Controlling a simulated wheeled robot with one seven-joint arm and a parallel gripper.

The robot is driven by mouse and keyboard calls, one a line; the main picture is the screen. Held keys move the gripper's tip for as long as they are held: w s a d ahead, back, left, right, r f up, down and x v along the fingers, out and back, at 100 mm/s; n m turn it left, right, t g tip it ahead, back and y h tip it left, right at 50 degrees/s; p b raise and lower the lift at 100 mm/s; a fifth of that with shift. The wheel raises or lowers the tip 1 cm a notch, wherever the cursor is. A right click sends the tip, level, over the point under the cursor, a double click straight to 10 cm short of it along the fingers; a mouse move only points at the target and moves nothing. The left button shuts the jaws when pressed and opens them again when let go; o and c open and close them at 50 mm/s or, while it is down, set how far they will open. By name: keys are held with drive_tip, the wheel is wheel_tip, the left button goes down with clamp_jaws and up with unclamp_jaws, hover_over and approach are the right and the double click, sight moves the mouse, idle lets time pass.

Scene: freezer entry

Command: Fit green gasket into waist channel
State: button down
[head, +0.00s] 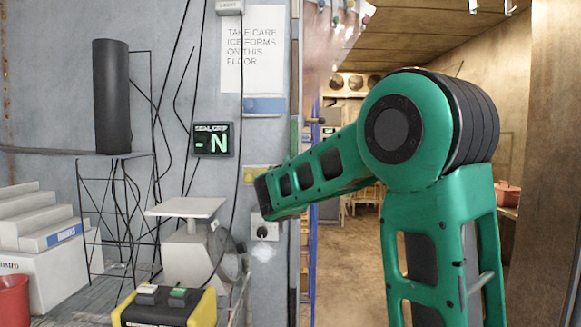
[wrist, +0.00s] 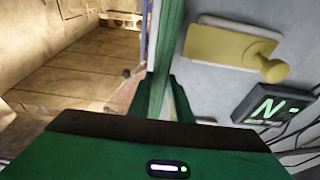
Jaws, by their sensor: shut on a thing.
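The green gasket (wrist: 172,50) shows in the wrist view as a long green strip running up from my gripper (wrist: 164,93) along the edge of the doorway. My gripper's dark green fingers are close around the strip's lower part and appear shut on it. The large green wrist housing covers the bottom of that view and hides the strip below. In the head view a thin green strip (head: 294,130) shows on the door frame, and my arm hides the gripper there. I cannot make out the waist channel or whether the gasket sits in it.
A yellow handle (wrist: 225,50) sticks out from the wall right of the strip. A display reading "SEAL GRIP" (head: 212,139) hangs on the wall. A bench scale (head: 188,208) and a yellow button box (head: 165,308) stand at left. The freezer floor (head: 345,250) beyond the doorway looks open.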

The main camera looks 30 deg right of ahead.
drive_tip(key=shift+w+d, duration=0.4)
drive_tip(key=shift+w, duration=0.2)
drive_tip(key=shift+w+d, duration=0.35)
drive_tip(key=shift+w, duration=0.25)
drive_tip(key=c, duration=0.9)
unclamp_jaws()
drive_tip(key=shift+c, duration=0.2)
drive_tip(key=s+a, duration=0.4)
drive_tip(key=s, duration=0.1)
drive_tip(key=shift+s, duration=0.4)
idle(0.8)
idle(0.3)
drive_tip(key=v, duration=1)
drive_tip(key=shift+s, duration=0.3)
